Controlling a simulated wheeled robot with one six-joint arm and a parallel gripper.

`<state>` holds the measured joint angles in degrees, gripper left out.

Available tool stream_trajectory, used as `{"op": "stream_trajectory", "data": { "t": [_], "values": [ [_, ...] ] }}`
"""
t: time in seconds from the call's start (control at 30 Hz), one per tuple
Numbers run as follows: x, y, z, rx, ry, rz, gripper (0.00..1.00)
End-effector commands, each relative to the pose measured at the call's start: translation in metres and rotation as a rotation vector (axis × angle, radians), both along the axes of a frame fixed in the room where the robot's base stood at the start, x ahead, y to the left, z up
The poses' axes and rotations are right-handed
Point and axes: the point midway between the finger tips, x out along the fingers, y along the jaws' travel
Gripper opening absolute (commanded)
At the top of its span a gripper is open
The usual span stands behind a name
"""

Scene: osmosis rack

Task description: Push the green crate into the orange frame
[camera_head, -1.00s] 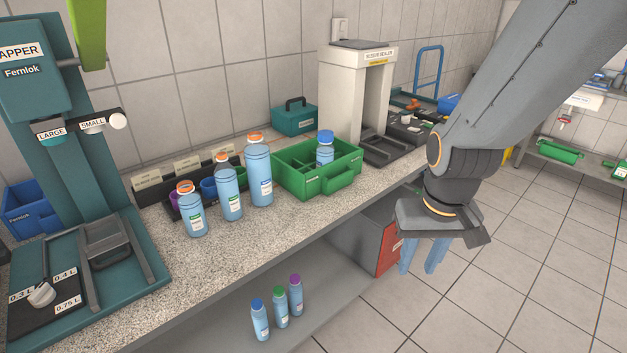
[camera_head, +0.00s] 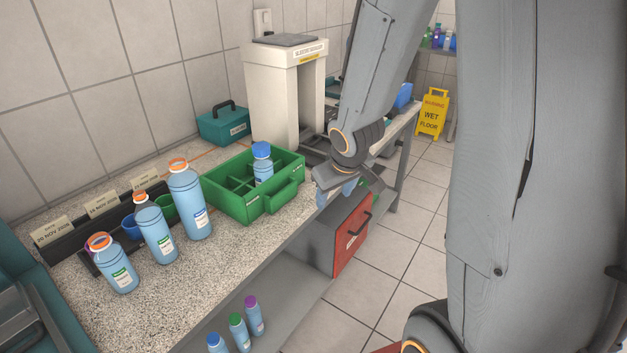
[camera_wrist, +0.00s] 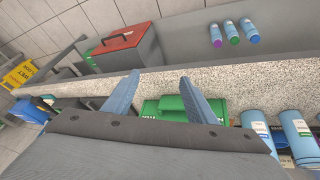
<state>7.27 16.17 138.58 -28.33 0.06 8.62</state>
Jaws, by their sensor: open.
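The green crate (camera_head: 252,199) stands on the speckled worktop near its front edge, with one blue-capped bottle (camera_head: 262,165) in a compartment. The crate shows partly between my fingers in the wrist view (camera_wrist: 170,106). A thin orange line (camera_head: 200,153) on the worktop behind the crate is the visible part of the orange frame; the crate hides the rest. My gripper (camera_head: 336,192) is open and empty, at the worktop's front edge to the right of the crate, apparently apart from it. Its two blue fingers (camera_wrist: 160,80) spread across the worktop edge in the wrist view.
Several orange-capped bottles (camera_head: 190,200) stand left of the crate. A teal box (camera_head: 223,125) stands behind it, and a white sleeve sealer (camera_head: 285,95) at the back right. A grey cabinet with a red front (camera_head: 350,235) and small bottles (camera_head: 237,328) are below the worktop.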

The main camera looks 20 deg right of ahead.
Motion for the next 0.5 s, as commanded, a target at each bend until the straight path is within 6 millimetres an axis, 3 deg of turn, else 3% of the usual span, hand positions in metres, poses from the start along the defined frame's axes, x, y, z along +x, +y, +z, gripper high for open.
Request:
{"op": "stream_trajectory", "data": {
  "t": [0.1, 0.2, 0.5],
  "values": [
    [0.044, -0.007, -0.006, 0.033, -0.112, 0.137, 0.52],
    [0.065, 0.000, -0.013, 0.096, -0.185, 0.253, 0.52],
    [0.074, 0.024, -0.026, 0.263, -0.266, 0.449, 0.52]
  ]
}}
